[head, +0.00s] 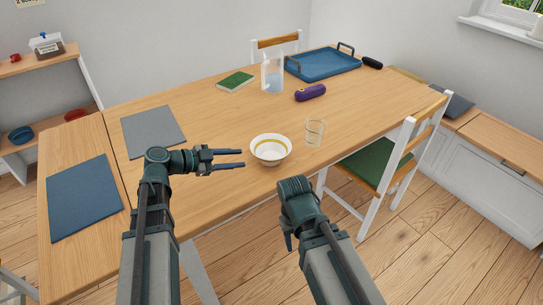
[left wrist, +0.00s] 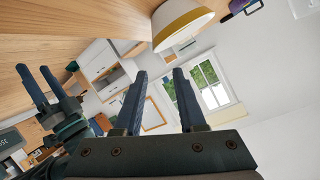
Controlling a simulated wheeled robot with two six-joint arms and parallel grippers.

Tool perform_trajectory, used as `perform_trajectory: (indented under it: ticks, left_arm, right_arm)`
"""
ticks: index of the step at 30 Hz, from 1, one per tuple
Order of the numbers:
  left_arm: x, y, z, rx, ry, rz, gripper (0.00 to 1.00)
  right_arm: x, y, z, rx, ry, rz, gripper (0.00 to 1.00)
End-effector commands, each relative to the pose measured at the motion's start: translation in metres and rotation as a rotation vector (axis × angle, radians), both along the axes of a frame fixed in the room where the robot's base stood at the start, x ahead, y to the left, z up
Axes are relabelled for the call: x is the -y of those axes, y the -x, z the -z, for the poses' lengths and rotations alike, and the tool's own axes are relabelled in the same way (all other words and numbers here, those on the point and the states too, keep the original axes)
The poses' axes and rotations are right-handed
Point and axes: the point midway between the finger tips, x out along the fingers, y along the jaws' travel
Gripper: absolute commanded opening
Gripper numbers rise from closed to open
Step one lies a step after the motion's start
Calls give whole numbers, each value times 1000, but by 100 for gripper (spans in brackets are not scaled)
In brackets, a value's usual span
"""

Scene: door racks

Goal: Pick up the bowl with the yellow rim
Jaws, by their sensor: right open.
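The white bowl with the yellow rim band (head: 271,152) stands upright on the wooden table near its front edge. In the left wrist view, the bowl (left wrist: 183,22) is at the top, beyond my fingertips. My left gripper (head: 243,158) is open and empty, its fingers pointing right at the bowl's left side with a small gap between. Both its fingers (left wrist: 160,71) show apart in the left wrist view. My right gripper (head: 288,242) hangs at the table's front edge, pointing down, mostly hidden by its wrist. In the left wrist view the right gripper (left wrist: 33,68) is open and empty.
A clear glass (head: 314,132) stands right of the bowl. A chair (head: 385,165) is at the right.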

Motion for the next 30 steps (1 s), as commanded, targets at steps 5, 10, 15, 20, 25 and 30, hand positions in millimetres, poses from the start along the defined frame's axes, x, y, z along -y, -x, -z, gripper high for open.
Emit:
perform_trajectory:
  ticks: [5, 10, 15, 20, 25, 30]
  left_arm:
    - [21, -11, 12, -2, -1, 6, 40]
    - [48, -26, 23, -3, -2, 5, 40]
    - [65, -36, 29, -3, -2, 5, 40]
    - [71, -39, 30, -4, -2, 1, 40]
    - [72, -39, 31, -4, -2, 2, 40]
    - [86, -42, 39, -4, -2, 4, 40]
  right_arm:
    - [0, 0, 11, 0, 0, 0, 50]
    - [0, 0, 23, 0, 0, 0, 50]
    - [0, 0, 29, 0, 0, 0, 50]
    - [0, 0, 30, 0, 0, 0, 50]
    - [0, 0, 30, 0, 0, 0, 50]
    - [0, 0, 38, 0, 0, 0, 50]
